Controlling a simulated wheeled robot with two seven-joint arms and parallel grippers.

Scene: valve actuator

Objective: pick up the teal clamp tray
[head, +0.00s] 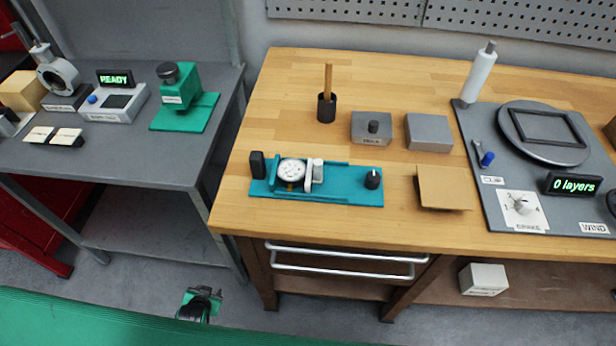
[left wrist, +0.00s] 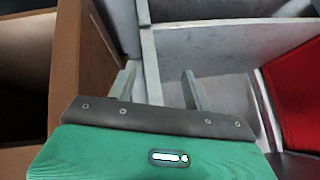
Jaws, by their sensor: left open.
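The teal clamp tray (head: 335,195) lies flat on the wooden bench, near its front edge at the left. It carries a round white dial gauge (head: 291,171), a pale upright cylinder, a black block at its left end and a black knob (head: 373,179) at its right end. My left gripper (head: 204,293) is low in front of the benches, below and left of the tray and well apart from it. In the left wrist view its two fingers (left wrist: 159,88) stand apart with nothing between them. The tray does not show there. My right gripper is not in view.
Behind the tray stand a black cup (head: 326,108) with a wooden stick and two grey blocks. A cardboard-coloured plate (head: 443,188) lies to its right. A grey table (head: 120,165) with a green stand is at the left. Drawer handles (head: 345,262) stick out below the bench.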

